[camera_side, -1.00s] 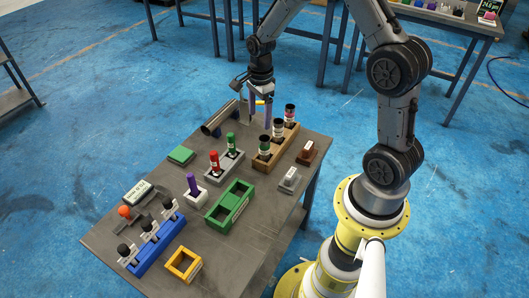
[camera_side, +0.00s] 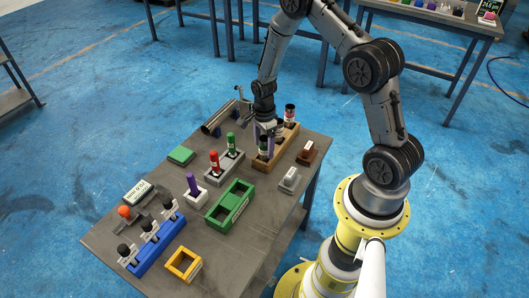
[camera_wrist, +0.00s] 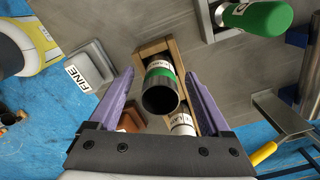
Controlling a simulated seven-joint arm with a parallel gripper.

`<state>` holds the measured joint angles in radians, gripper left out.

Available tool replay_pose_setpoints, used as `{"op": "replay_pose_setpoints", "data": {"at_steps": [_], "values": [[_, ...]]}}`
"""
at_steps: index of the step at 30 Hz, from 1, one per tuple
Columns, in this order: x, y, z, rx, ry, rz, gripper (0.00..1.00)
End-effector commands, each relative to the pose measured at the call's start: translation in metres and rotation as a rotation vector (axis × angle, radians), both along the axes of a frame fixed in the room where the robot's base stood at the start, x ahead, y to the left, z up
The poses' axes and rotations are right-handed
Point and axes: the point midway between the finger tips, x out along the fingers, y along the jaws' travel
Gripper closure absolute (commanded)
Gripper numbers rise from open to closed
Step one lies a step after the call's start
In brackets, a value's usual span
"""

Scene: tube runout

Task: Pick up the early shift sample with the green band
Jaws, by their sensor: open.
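The green-banded sample (camera_wrist: 161,74) is a tube with a dark round top and a white label, upright in the wooden rack (camera_side: 261,167). In the wrist view its dark end faces me between my purple fingers. My gripper (camera_wrist: 160,77) is open, with a visible gap on each side of the tube. In the side view my gripper (camera_side: 264,146) is low over the near end of the rack, and the sample (camera_side: 263,154) is partly hidden by the fingers. A second white-labelled tube (camera_wrist: 182,122) stands beside it in the wrist view, close to the right finger.
Another banded tube (camera_side: 290,113) stands at the rack's far end. A grey block (camera_side: 289,180) and a brown block (camera_side: 307,152) lie to the right. A green tray (camera_side: 230,205) sits in front.

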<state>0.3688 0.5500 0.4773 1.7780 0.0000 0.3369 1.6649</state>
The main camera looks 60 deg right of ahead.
Motion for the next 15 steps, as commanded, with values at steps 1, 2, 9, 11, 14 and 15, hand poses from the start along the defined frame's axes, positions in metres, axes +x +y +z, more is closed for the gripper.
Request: {"op": "replay_pose_setpoints", "data": {"at_steps": [1,2,9,11,14,15], "values": [[-0.001,0.0,-0.008,0.002,0.004,0.0,0.18],[-0.001,0.0,-0.012,0.001,0.003,0.0,0.18],[0.0,0.0,-0.026,-0.001,-0.002,0.0,0.18],[0.0,0.0,-0.026,-0.001,-0.002,0.0,0.18],[0.0,0.0,-0.025,0.0,-0.001,0.0,0.18],[0.0,0.0,-0.025,0.0,-0.001,0.0,0.25]]}}
